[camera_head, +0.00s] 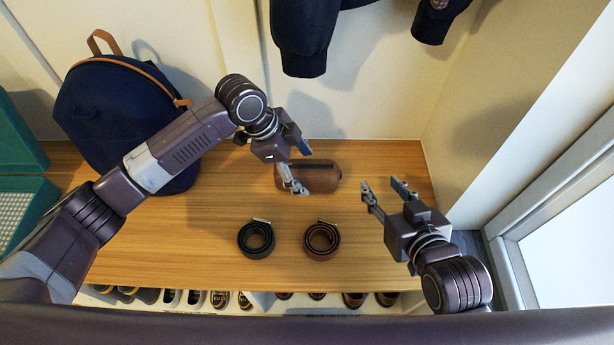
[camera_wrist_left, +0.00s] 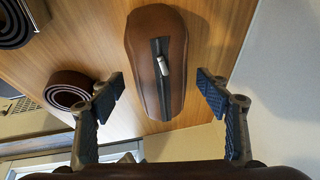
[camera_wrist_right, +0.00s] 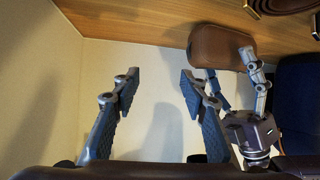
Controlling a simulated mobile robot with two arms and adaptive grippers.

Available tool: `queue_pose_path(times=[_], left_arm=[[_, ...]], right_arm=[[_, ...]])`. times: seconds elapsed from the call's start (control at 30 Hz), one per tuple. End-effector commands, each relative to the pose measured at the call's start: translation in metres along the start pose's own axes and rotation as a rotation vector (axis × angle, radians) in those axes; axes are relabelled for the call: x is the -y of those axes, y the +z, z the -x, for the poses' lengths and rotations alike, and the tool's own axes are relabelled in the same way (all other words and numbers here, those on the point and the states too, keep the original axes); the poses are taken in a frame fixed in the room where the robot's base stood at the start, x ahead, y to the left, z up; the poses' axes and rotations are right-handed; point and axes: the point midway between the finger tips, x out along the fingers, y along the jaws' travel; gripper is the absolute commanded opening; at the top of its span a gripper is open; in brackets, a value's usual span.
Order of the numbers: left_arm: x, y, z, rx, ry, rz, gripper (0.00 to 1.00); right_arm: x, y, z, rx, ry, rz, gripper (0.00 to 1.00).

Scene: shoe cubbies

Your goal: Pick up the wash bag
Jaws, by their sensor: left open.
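The wash bag (camera_head: 322,179) is a brown, rounded leather case with a dark zip strip on top. It lies on the wooden bench top near the back wall. In the left wrist view the wash bag (camera_wrist_left: 148,35) lies ahead, between the spread fingers but beyond their tips. My left gripper (camera_head: 300,170) is open at the bag's left end in the head view, covering part of it. My right gripper (camera_head: 383,188) is open and empty, to the right of the bag and apart from it. The right wrist view also shows the bag (camera_wrist_right: 215,47).
A coiled black belt (camera_head: 256,240) and a coiled brown belt (camera_head: 322,241) lie in front of the bag. A navy backpack (camera_head: 115,115) stands at the left. Dark clothing (camera_head: 303,40) hangs above. Shoes (camera_head: 220,298) sit below the bench (camera_head: 190,240).

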Motion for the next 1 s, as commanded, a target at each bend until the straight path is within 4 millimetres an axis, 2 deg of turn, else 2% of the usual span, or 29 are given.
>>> queue_pose_path(times=[0.2,0.3,0.43,0.67,1.0], left_arm=[[-0.001,0.0,-0.021,-0.001,0.0,0.001,0.69],[-0.001,0.0,-0.026,0.0,0.0,0.0,0.69],[-0.001,0.0,-0.029,0.001,0.0,0.0,0.69],[-0.001,0.0,-0.029,0.001,0.0,0.0,0.69],[-0.001,0.0,-0.029,0.0,0.0,0.0,0.32]], right_arm=[[0.006,-0.043,-0.003,-0.193,-0.011,0.0,0.4],[0.007,-0.057,-0.002,-0.252,-0.015,0.0,0.4],[0.008,-0.066,0.0,-0.289,-0.017,-0.001,0.4],[0.008,-0.068,0.001,-0.292,-0.017,-0.001,0.4],[0.008,-0.067,0.001,-0.291,-0.016,-0.001,0.4]])
